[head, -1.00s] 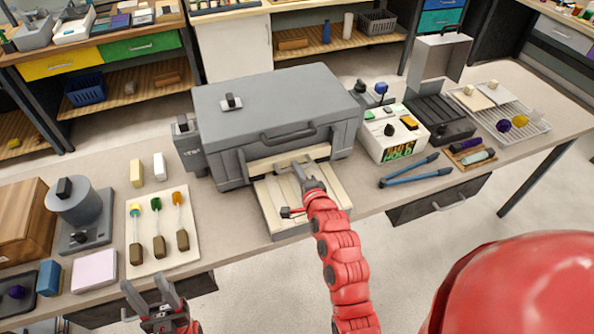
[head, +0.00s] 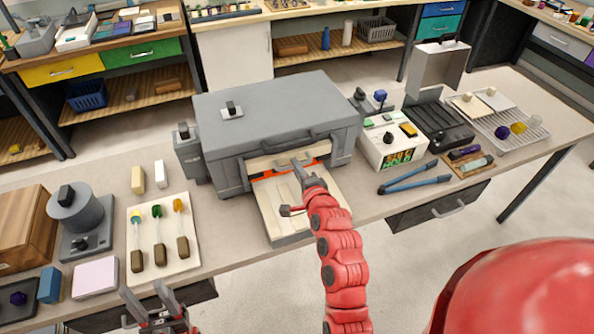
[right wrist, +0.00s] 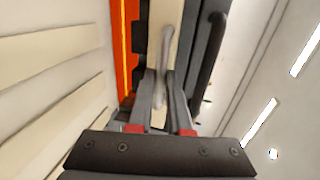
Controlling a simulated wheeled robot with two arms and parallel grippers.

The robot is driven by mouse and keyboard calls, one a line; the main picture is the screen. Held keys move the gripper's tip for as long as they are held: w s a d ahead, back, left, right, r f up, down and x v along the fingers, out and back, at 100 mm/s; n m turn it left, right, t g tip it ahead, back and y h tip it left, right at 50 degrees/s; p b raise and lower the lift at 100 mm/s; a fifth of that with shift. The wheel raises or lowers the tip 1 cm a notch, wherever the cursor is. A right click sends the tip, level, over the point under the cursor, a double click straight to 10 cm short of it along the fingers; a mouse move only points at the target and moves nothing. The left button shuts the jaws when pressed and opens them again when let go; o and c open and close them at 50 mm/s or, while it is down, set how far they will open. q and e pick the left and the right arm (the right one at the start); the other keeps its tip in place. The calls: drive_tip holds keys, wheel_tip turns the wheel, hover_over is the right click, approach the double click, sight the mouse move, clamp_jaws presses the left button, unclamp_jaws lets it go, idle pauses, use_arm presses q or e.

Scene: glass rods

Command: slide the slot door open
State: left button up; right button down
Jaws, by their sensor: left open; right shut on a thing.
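The grey kiln (head: 275,108) stands mid-table, with the cream slot door (head: 262,164) at its front. An orange glowing gap (head: 268,174) shows below the door, so it is partly open. My right gripper (head: 302,170) is at the door's front, shut on its handle. In the right wrist view, the fingers (right wrist: 163,85) close around the grey handle (right wrist: 166,48), beside the cream door (right wrist: 154,30) and the orange gap (right wrist: 124,60). My left gripper (head: 148,296) is open and empty at the lower left, off the table's front edge.
A cream slatted ledge (head: 270,210) projects below the slot, under my right arm. A controller box (head: 392,142) and blue-handled tool (head: 415,180) lie to the right. A tray of glass rods (head: 160,240) lies to the left.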

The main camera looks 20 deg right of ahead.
drive_tip(key=c, duration=0.8)
unclamp_jaws()
drive_tip(key=shift+c, duration=0.2)
drive_tip(key=shift+s+f, duration=0.1)
drive_tip(key=shift+s, duration=0.15)
drive_tip(key=p+v, duration=0.6)
drive_tip(key=v, duration=1.1)
drive_tip(key=shift+w, duration=0.1)
